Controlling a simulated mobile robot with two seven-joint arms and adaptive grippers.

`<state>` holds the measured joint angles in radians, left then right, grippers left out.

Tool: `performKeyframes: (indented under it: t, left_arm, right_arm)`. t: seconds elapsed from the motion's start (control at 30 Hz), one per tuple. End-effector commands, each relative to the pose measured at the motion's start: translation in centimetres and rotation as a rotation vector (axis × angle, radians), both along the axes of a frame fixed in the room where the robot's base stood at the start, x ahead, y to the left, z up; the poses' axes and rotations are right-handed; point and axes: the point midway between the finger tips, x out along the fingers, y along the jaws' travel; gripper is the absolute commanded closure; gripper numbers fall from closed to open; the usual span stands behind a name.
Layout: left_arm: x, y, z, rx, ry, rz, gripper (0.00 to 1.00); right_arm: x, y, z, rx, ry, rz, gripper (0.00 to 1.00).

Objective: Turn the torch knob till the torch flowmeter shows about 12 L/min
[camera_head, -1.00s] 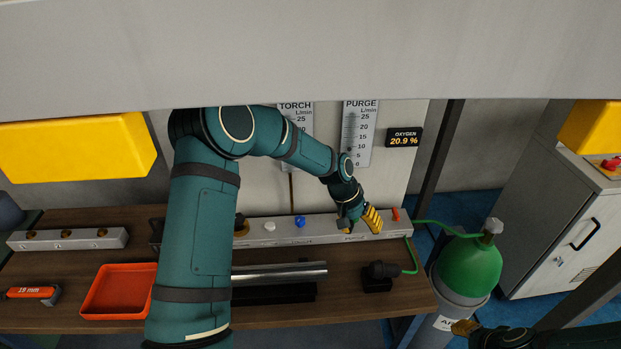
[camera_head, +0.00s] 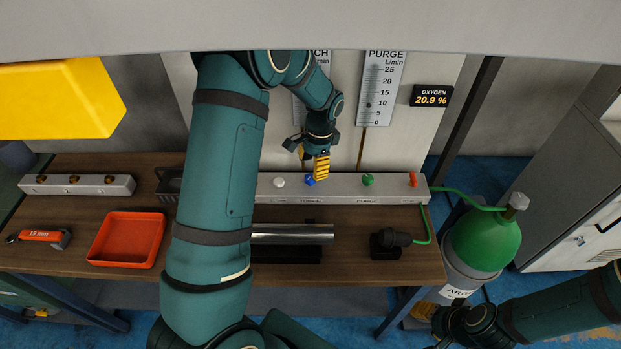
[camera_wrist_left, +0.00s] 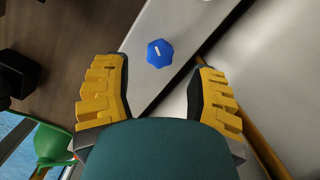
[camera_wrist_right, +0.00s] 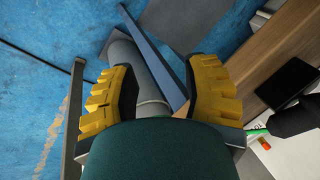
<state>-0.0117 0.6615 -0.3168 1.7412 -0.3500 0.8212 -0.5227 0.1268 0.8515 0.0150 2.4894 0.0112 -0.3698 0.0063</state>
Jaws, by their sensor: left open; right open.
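The blue torch knob (camera_head: 310,181) sits on the grey manifold bar (camera_head: 335,188). My left gripper (camera_head: 318,165) is just above it at the bar's back side, fingers pointing down. In the left wrist view the blue knob (camera_wrist_left: 159,53) lies ahead between the open, empty yellow fingers, apart from both. The torch flowmeter (camera_head: 308,112) is mostly hidden behind my left arm, so its reading cannot be seen. My right gripper (camera_wrist_right: 160,80) is open and empty, low beside the gas cylinder.
The green purge knob (camera_head: 368,180) stands right of the blue one and a white knob (camera_head: 279,182) left. The purge flowmeter (camera_head: 381,90) marker is near 10. The oxygen display (camera_head: 431,96) reads 20.9 %. A steel tube (camera_head: 292,234) lies in front; the green cylinder (camera_head: 483,245) stands right.

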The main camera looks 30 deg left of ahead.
Motion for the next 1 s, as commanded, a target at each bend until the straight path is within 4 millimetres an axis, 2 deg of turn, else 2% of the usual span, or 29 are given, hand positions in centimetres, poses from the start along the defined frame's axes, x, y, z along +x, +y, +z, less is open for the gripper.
performKeyframes:
  t: [0.03, 0.37, 0.87, 0.97, 1.0]
  left_arm:
    - [-0.1, 0.0, -0.9, 0.000, 0.001, 0.000, 0.42]
    - [-0.5, 0.3, -4.5, 0.000, 0.000, 0.001, 0.42]
    - [-0.6, 0.3, -4.4, 0.000, -0.001, 0.002, 0.42]
    - [-0.6, 0.3, -4.4, 0.000, -0.001, 0.002, 0.72]
    - [-0.6, 0.3, -4.4, 0.000, -0.001, 0.002, 0.86]
  right_arm:
    - [-0.1, 0.0, -0.7, 0.000, 0.003, 0.002, 0.53]
    - [-1.0, 0.2, -3.3, 0.005, 0.022, 0.017, 0.53]
    - [-1.0, 0.2, -3.1, 0.005, 0.022, 0.017, 0.53]
    - [-1.0, 0.2, -3.1, 0.005, 0.022, 0.017, 0.53]
    - [-1.0, 0.2, -3.1, 0.005, 0.022, 0.017, 0.53]
